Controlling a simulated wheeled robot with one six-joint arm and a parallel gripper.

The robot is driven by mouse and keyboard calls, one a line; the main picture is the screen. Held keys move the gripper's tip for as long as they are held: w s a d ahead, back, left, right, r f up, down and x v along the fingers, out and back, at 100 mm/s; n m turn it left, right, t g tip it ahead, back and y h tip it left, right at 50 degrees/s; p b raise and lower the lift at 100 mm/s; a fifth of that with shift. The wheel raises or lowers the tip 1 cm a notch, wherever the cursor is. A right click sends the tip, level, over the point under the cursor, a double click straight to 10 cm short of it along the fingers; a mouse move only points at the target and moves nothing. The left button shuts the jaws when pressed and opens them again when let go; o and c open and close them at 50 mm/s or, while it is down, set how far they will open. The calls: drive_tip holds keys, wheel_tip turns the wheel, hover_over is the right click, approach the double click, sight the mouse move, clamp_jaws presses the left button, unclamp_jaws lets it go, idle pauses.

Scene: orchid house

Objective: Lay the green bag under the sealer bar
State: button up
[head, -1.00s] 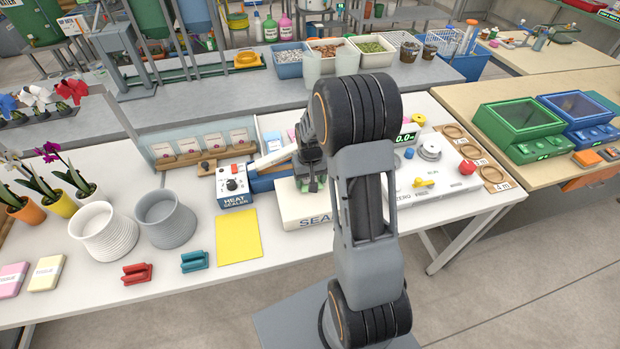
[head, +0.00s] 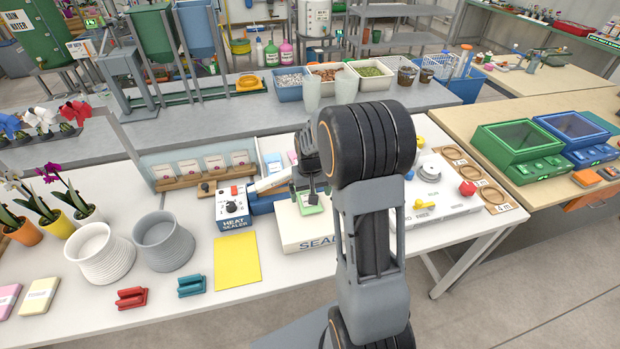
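The heat sealer (head: 232,208) is a blue and white box with a black knob on the white table. A pale bar (head: 272,182) slants up to the right from beside it, apparently raised, with blue parts below. The green bag (head: 312,205) is a small green patch at my gripper (head: 311,196), over the white platform lettered "SEA" (head: 296,239). My gripper points down at the bag, to the right of the bar. The fingertips are too small to tell whether they grip it. My arm hides the platform's right part.
A yellow sheet (head: 237,260), red clip (head: 131,298) and teal clip (head: 192,286) lie in front. Two ribbed pots (head: 163,243) stand to the left. A packet rack (head: 203,175) is behind the sealer. A scale with knobs (head: 430,205) is to the right.

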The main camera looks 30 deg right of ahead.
wheel_tip(320, 180, up, 8)
drive_tip(key=s+a+r+t, duration=0.1)
drive_tip(key=s+a+r, duration=0.1)
drive_tip(key=s, duration=0.3)
drive_tip(key=s+a+r+n+t, duration=0.1)
drive_tip(key=s+a+r+t, duration=0.1)
drive_tip(key=s+a, duration=0.2)
drive_tip(key=s+a+r+n+t, duration=0.1)
drive_tip(key=s+a+r, duration=0.1)
drive_tip(key=s, duration=0.5)
drive_tip(key=shift+a+r, duration=0.35)
drive_tip(key=shift+a, duration=0.4)
